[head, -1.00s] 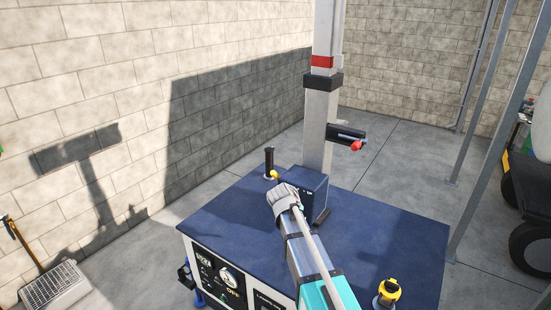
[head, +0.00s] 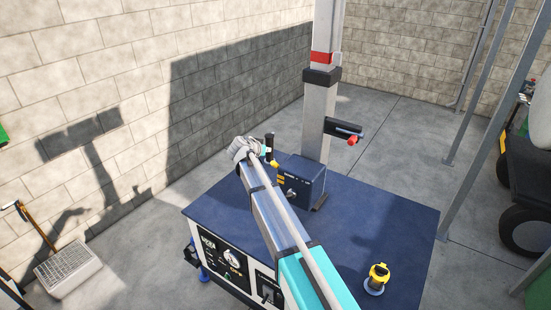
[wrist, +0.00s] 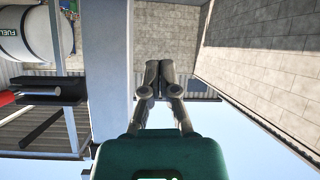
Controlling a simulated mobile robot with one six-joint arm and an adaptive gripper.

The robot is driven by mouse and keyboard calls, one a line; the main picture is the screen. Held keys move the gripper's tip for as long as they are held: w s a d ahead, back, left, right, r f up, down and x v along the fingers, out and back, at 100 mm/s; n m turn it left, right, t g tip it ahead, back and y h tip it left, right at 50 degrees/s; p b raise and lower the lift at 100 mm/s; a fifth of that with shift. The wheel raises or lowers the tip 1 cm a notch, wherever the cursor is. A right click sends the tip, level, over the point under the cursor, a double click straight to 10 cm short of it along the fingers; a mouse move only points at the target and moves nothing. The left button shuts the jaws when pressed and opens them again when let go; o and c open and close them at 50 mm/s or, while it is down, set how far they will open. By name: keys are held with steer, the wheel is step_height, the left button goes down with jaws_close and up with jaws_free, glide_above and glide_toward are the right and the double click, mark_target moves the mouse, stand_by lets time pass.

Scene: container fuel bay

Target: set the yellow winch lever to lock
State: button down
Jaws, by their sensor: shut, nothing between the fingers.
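The blue winch box (head: 305,180) stands on the blue bench top at the foot of the mast. A small yellow part, apparently the winch lever's end (head: 273,162), shows at the box's left side, close to an upright black grip (head: 269,143). My arm hides some of this area, and I cannot read the lever's setting. My gripper (head: 238,148) is just left of the yellow part in the head view; whether it touches is unclear. In the wrist view my gripper (wrist: 160,75) is shut with nothing between its fingers, and no lever shows there.
The pale mast (head: 322,120) rises behind the box and carries a black bracket with a red knob (head: 352,141). A yellow-and-black fitting (head: 378,275) stands on the bench top's (head: 390,215) right front. The bench's right side is otherwise clear.

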steer(key=shift+w+d+f+b, duration=0.55)
steer(key=shift+w+f+b, duration=0.2)
steer(key=shift+f+b, duration=0.55)
steer(key=shift+w+d+f+b, duration=0.6)
steer(key=shift+w+f+b, duration=0.1)
steer(key=shift+f+b, duration=0.55)
steer(key=shift+w+d+f+b, duration=0.55)
steer(key=shift+w+f+b, duration=0.2)
steer(key=shift+f+b, duration=0.55)
steer(key=shift+d+f, duration=0.15)
steer(key=shift+d, duration=0.1)
